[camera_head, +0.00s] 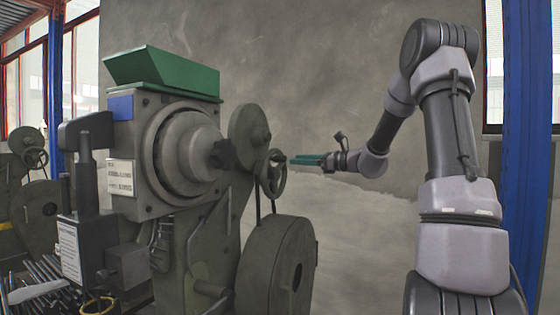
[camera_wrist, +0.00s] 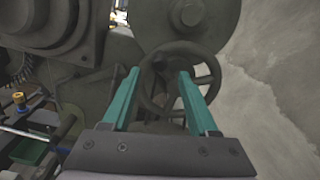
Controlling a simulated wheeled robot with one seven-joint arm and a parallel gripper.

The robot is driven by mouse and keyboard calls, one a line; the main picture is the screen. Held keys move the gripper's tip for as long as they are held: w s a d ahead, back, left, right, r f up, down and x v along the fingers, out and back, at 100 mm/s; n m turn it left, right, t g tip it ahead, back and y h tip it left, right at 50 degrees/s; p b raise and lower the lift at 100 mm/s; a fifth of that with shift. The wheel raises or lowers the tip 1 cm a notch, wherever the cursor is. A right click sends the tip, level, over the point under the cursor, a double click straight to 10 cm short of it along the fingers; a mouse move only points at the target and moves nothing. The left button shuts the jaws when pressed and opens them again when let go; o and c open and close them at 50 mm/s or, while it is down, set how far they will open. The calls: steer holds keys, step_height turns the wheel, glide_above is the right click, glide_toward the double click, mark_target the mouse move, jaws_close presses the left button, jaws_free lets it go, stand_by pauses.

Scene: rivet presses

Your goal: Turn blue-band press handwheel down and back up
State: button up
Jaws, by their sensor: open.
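The blue-band press (camera_head: 175,150) is a grey-green machine with a blue patch (camera_head: 120,107) on its upper left and a green hopper on top. Its dark spoked handwheel (camera_head: 279,180) sits on the right side, below a round disc. In the wrist view, the handwheel (camera_wrist: 213,72) lies straight ahead. My gripper (camera_head: 295,160) has teal fingers and is beside the wheel, coming from the right. In the wrist view, my gripper (camera_wrist: 159,73) is open, with its fingertips overlapping the wheel's left and right parts. I cannot tell whether they touch it. Nothing is held.
A large flywheel (camera_head: 278,270) stands below the handwheel. A bin of metal rods (camera_head: 35,280) is at lower left. Another similar machine (camera_head: 30,200) stands at far left. A blue post (camera_head: 527,150) is at right. The space between handwheel and grey wall is free.

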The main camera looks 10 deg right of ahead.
mark_target(280, 159)
steer(key=x, duration=0.8)
jaws_close()
steer(key=shift+d, duration=0.1)
stand_by(1.2)
